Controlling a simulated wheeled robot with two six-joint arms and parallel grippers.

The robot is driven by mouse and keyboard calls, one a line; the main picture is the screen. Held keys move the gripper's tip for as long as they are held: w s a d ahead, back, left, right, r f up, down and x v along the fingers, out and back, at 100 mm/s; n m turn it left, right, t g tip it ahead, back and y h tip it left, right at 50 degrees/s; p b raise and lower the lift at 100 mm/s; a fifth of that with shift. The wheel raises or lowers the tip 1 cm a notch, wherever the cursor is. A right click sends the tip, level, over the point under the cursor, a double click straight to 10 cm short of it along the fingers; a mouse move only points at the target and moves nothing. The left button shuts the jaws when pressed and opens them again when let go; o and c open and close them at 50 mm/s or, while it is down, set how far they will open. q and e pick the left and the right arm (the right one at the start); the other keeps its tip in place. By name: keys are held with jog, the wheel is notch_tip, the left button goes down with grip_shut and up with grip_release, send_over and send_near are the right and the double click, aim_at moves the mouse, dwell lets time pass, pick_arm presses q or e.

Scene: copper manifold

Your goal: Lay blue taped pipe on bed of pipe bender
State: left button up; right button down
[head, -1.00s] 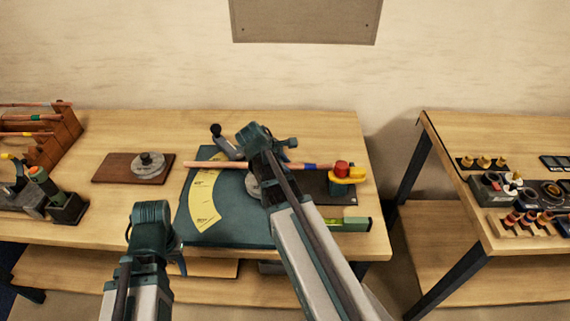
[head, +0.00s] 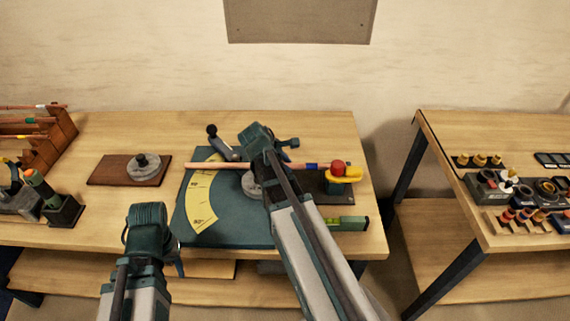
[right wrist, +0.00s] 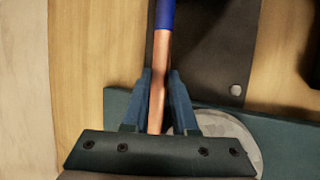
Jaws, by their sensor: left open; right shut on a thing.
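The copper pipe (head: 222,164) runs left to right over the back of the pipe bender's teal bed (head: 232,228). Its blue tape (head: 312,166) is near the right end, beside a yellow piece with a red knob (head: 338,167). My right gripper (head: 288,152) is shut on the pipe; in the right wrist view its fingers (right wrist: 158,98) flank the copper, with the blue tape (right wrist: 165,14) beyond. I cannot tell whether the pipe touches the bed. The bender's round grey die (right wrist: 230,140) lies below the fingers. My left gripper (head: 178,258) is open and empty before the bench's front edge.
A bender handle with a black knob (head: 212,131) stands behind the bed. A green level (head: 340,223) lies at right front. A wooden board with a grey disc (head: 130,169) lies left, and a pipe rack (head: 58,135) stands farther left. A second bench (head: 490,230) is at right.

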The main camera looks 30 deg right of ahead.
jog(key=shift+c, duration=1.5)
grip_release()
jog(key=shift+r, duration=0.1)
notch_tip(320, 180, up, 7)
jog(key=p, duration=0.7)
